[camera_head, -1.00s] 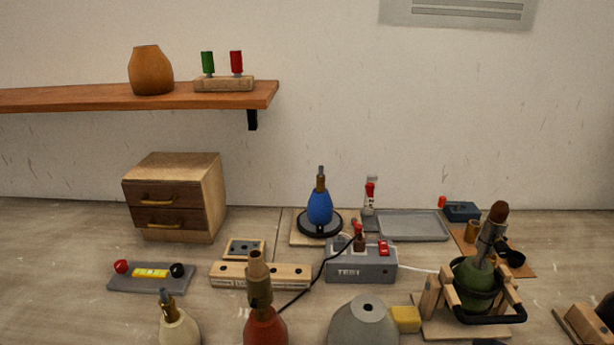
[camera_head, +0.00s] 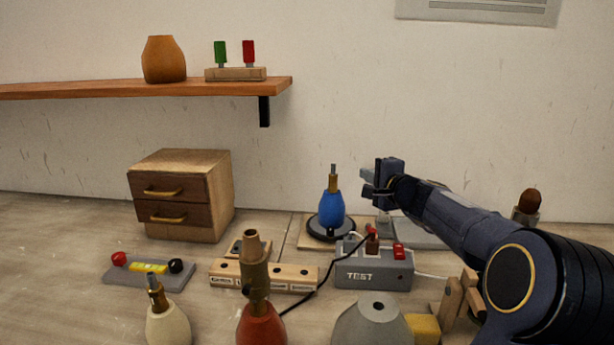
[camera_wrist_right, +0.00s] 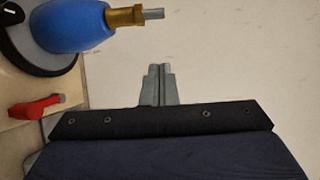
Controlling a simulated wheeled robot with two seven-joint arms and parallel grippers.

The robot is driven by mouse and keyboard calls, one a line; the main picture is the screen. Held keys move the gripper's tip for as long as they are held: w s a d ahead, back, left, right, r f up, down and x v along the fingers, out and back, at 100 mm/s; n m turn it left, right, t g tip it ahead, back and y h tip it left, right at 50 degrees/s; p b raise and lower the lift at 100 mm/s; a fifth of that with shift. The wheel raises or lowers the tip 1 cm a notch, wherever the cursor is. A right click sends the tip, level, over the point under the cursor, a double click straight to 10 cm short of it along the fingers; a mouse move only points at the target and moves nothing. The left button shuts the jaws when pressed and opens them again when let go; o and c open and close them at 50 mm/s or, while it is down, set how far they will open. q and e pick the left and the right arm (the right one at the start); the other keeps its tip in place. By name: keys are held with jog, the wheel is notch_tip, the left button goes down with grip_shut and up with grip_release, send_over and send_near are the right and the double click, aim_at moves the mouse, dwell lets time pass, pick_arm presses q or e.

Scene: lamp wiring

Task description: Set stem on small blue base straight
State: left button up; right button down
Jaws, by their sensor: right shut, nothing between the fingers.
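The small blue base (camera_head: 331,210) stands on a black round foot on a wooden board at the back of the table. A brass stem (camera_head: 333,183) with a grey tip rises from its top and looks close to upright. In the right wrist view the blue base (camera_wrist_right: 72,27) and its brass stem (camera_wrist_right: 126,16) show at the upper left. My right gripper (camera_head: 366,183) is to the right of the stem, at about its height and apart from it. Its fingers (camera_wrist_right: 158,72) are shut and empty. My left gripper is not in view.
The grey TEST box (camera_head: 372,275) with a black cable stands in front of the blue base. A red-handled tool (camera_wrist_right: 36,107) lies beside it. Other lamp bases, including a red one (camera_head: 262,326) and a cream one (camera_head: 168,327), stand at the front. A drawer box (camera_head: 180,196) is left.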

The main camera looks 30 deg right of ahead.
aim_at(333, 178)
jog(key=w, duration=0.2)
jog(key=w+p, duration=0.1)
jog(key=w, duration=0.2)
jog(key=w+p, duration=0.1)
jog(key=w, duration=0.2)
jog(key=shift+w+a+f, duration=0.2)
jog(key=shift+a+f, duration=0.05)
jog(key=shift+f, duration=0.1)
jog(key=shift+s+a+r, duration=0.1)
jog(key=shift+s+a, duration=0.2)
jog(key=shift+a, duration=0.3)
